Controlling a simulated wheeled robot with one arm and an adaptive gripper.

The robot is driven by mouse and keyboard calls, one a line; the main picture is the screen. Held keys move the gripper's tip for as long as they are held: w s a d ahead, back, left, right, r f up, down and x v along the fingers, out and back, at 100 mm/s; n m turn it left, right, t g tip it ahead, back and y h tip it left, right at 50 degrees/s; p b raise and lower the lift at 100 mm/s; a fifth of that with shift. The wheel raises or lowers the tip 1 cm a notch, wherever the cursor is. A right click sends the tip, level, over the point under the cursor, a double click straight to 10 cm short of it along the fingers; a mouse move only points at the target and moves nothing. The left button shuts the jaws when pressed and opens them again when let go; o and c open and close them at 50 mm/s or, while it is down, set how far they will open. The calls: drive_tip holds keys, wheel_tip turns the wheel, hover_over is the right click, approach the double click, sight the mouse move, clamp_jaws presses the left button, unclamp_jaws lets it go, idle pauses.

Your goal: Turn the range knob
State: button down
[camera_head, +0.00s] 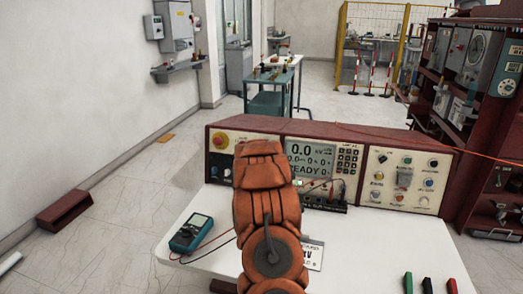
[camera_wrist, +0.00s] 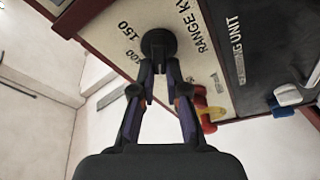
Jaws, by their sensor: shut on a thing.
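The range knob (camera_wrist: 158,42) is a round black knob on a cream panel (camera_wrist: 225,90), seen in the wrist view. Printed numbers, among them 150, lie to its left, and the words RANGE K… lie to its right. My gripper (camera_wrist: 160,65) has its two fingertips closed in on the near side of the knob, touching it. In the head view my orange arm reaches to the console (camera_head: 340,130) and hides the gripper and the knob.
A teal meter (camera_head: 190,232) with leads lies on the white table (camera_head: 385,250). Red, black and green pieces (camera_head: 427,285) stand at its front right. An orange cable crosses behind the console.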

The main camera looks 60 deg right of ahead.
drive_tip(key=c, duration=1.2)
unclamp_jaws()
drive_tip(key=shift+a, duration=0.1)
drive_tip(key=shift+v, duration=5.95)
drive_tip(key=shift+f, duration=0.1)
